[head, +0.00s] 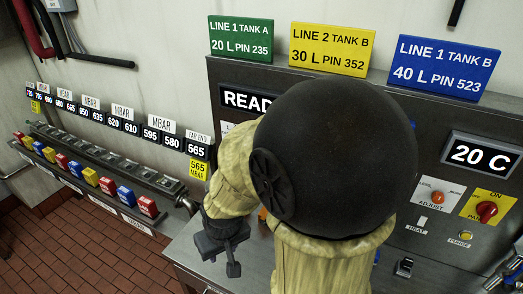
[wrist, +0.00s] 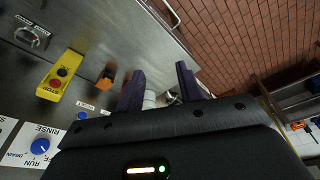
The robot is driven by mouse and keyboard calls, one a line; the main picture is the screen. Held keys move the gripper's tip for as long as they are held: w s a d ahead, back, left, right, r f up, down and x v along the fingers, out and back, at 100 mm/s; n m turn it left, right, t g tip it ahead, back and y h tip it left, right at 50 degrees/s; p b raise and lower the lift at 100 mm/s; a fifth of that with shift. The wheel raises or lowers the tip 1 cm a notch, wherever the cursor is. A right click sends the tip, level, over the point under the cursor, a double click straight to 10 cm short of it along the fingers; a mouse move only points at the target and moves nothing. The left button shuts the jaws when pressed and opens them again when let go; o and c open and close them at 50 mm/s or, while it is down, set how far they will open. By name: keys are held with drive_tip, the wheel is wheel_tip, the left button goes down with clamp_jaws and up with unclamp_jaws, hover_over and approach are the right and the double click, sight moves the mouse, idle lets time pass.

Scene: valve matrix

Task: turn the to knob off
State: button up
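A blue knob (wrist: 40,147) sits on a white plate marked RINSE, OFF, RUN and DRAIN at the lower left of the wrist view. A red knob (head: 487,210) on a yellow plate marked ON is at the right of the head view's panel. I cannot tell which knob the task names. My gripper (head: 228,262) hangs in front of the panel, left of the red knob. In the wrist view my gripper (wrist: 160,70) has its two dark fingers apart, with nothing held. The blue knob lies left of the fingers, apart from them. My arm hides the panel's middle.
A yellow STOP box (wrist: 60,75) and an orange part (wrist: 106,77) lie left of the fingers. An orange ADJUST knob (head: 438,198) and a 20 C display (head: 482,154) are on the panel. A row of coloured blocks (head: 90,176) runs along the left wall.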

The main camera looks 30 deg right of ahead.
drive_tip(key=o, duration=0.3)
drive_tip(key=shift+s, duration=0.2)
drive_tip(key=shift+o, duration=0.8)
drive_tip(key=shift+w+a+f, duration=0.1)
drive_tip(key=shift+w+a, duration=0.05)
drive_tip(key=shift+w, duration=0.05)
drive_tip(key=w+d+f+m+t+h+b, duration=0.25)
drive_tip(key=w+m, duration=0.25)
drive_tip(key=w, duration=0.3)
drive_tip(key=w+d+f+m+t+h+b, duration=0.1)
drive_tip(key=w+d+m+t+b, duration=0.25)
drive_tip(key=w, duration=0.55)
drive_tip(key=w+d+r+m+h+b, duration=0.1)
drive_tip(key=d+r+m+h+b, duration=0.2)
drive_tip(key=d+m+h, duration=0.6)
drive_tip(key=m+h, duration=0.3)
drive_tip(key=shift+r+t, duration=0.3)
drive_tip(key=shift+r, duration=0.05)
drive_tip(key=shift+w, duration=0.15)
